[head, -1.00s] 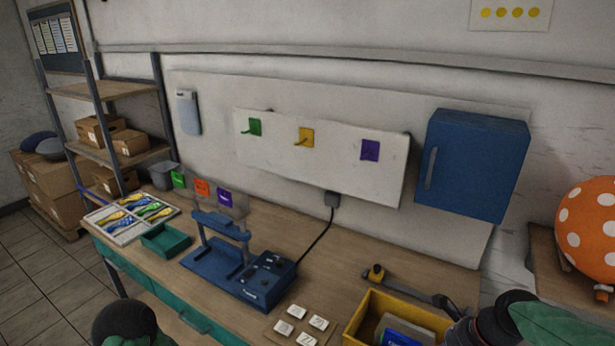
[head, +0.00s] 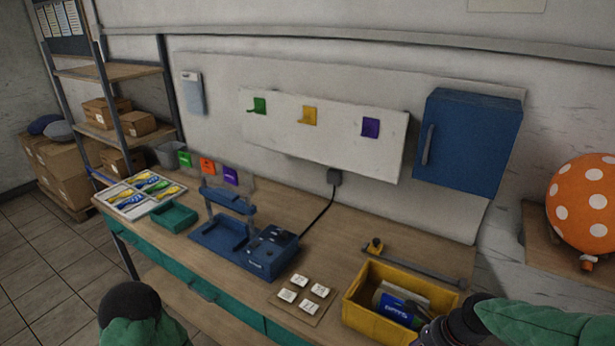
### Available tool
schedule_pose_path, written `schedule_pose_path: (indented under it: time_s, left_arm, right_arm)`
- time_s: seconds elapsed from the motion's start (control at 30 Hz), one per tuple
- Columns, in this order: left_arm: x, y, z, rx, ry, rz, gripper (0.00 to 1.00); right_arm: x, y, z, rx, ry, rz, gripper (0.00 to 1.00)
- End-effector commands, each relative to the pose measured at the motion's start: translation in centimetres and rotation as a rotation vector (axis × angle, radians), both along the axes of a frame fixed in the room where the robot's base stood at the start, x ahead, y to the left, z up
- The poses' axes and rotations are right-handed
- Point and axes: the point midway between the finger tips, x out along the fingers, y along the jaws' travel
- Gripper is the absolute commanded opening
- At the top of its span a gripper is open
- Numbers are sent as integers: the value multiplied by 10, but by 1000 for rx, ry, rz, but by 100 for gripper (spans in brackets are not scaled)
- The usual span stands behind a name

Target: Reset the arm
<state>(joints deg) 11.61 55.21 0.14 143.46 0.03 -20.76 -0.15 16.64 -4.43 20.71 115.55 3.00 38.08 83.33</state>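My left arm shows only as a dark rounded link with a green sleeve at the bottom left in the head view; its gripper is out of frame. My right arm comes in at the bottom right, a dark link with a green sleeve, beside the yellow bin (head: 354,318). Its fingertips cannot be seen. The blue printing machine (head: 262,254) stands on the wooden workbench (head: 345,247), apart from both arms. Nothing is seen held.
White tiles (head: 287,295) lie near the front. A blue cabinet (head: 470,143) hangs on the wall. An orange dotted balloon (head: 584,207) is at the far right.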

Motion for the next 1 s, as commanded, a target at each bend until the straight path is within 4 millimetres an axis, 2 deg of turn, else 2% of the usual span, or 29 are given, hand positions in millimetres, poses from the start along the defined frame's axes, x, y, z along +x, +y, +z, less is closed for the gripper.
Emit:
schedule_pose_path:
  time_s: [0.23, 0.47, 0.67, 0.8, 1.0]
  left_arm:
    - [0, 0, -4, 0, -1, 0, 40]
    - [0, 0, -7, 0, -1, 0, 40]
    - [0, 0, -10, 0, -1, 0, 40]
    - [0, 0, -13, 0, -1, 0, 40]
    - [0, 0, -15, 0, -1, 0, 40]
  right_arm:
    - [-1, 33, -78, -48, -60, 305, 42]
    - [-17, 67, -149, -92, -140, 626, 42]
    - [-44, 99, -206, -118, -216, 917, 42]
    - [-71, 121, -242, -133, -278, 1131, 42]
    - [-107, 147, -278, -149, -363, 1389, 42]
